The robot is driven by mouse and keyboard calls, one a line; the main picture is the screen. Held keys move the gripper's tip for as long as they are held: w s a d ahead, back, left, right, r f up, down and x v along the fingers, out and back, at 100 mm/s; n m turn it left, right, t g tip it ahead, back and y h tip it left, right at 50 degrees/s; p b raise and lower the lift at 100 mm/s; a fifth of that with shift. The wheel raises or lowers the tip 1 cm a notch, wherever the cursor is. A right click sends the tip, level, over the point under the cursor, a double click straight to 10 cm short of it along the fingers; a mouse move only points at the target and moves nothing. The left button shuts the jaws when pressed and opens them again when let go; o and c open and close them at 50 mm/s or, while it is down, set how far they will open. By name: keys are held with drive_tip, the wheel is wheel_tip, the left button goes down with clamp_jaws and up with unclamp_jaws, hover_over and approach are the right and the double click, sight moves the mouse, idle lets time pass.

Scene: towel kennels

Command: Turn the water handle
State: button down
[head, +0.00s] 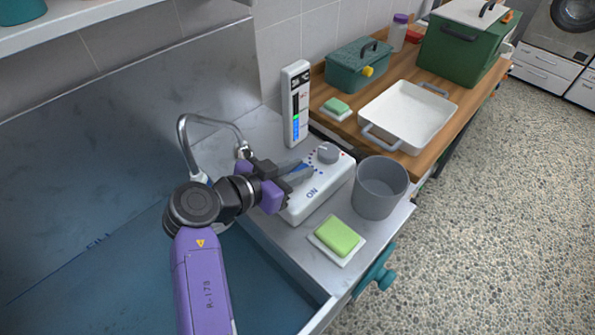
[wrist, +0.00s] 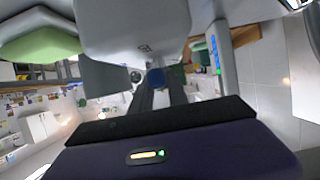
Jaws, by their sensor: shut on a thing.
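The white control box (head: 319,196) stands on the metal counter beside the sink, marked ON, with a grey knob on top. My gripper (head: 297,175) is at the left part of the box's top, its dark fingers shut on the water handle, which they mostly hide. How far the handle is turned cannot be told.
A curved metal tap (head: 190,140) stands left of my gripper over the sink. A white level gauge (head: 295,103) stands behind the box. A grey cup (head: 379,190) and a green sponge (head: 338,236) are close on the right. A white tray (head: 407,115) lies on the wooden table.

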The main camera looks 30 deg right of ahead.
drive_tip(key=c, duration=1.3)
unclamp_jaws()
drive_tip(key=shift+a, duration=0.1)
drive_tip(key=shift+b+v, duration=0.7)
drive_tip(key=shift+v, duration=3.1)
drive_tip(key=shift+r, duration=0.1)
